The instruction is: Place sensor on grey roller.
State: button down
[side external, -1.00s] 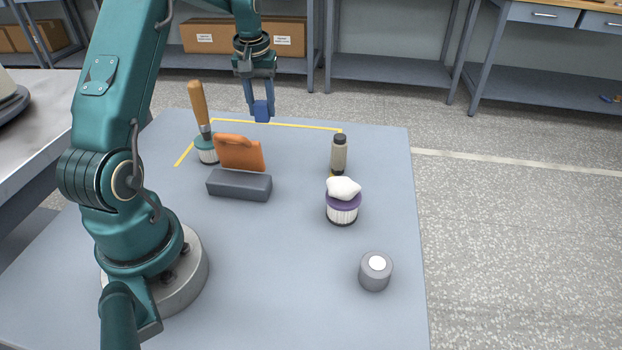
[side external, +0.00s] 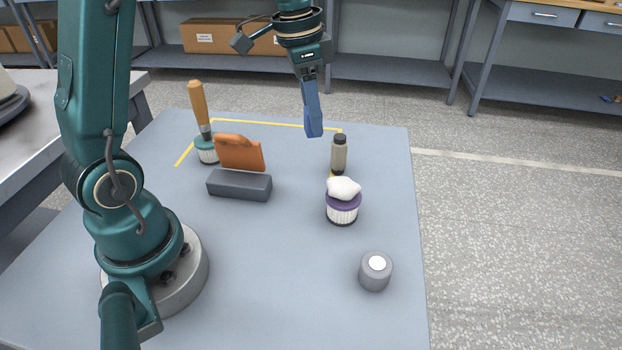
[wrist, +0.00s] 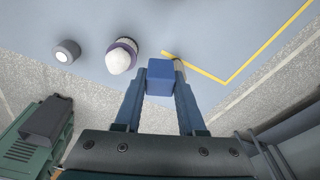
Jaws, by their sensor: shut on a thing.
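My gripper (side external: 312,112) is shut on a small blue block (wrist: 160,76), which I take to be the sensor. It holds the block above the back part of the table, left of the dark-capped bottle and clear of it. In the wrist view my gripper (wrist: 160,88) has a finger on each side of the block. The grey roller (side external: 375,276) is a short upright cylinder with a white disc on top, at the table's front right, well away from my gripper. It also shows at the upper left of the wrist view (wrist: 66,50).
A purple-rimmed ribbed piece (side external: 342,213) bearing a white lump (side external: 343,187) stands between bottle (side external: 339,157) and roller. An orange piece (side external: 240,153) stands in a dark block (side external: 238,186); a wooden-handled tool (side external: 198,103) is at back left. The table's front middle is clear.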

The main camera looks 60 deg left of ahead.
jog(key=s+d+r+m, duration=0.2)
jog(key=s+d+m, duration=0.15)
jog(key=d, duration=0.65)
send_over(382, 263)
jog(key=shift+m, duration=0.45)
jog(key=f, duration=0.6)
jog(key=shift+s+a+f, duration=0.2)
jog(key=shift+s+f, duration=0.05)
jog(key=shift+f, duration=2.05)
jog(key=shift+f, duration=0.1)
jog(key=c, duration=0.5)
grip_release()
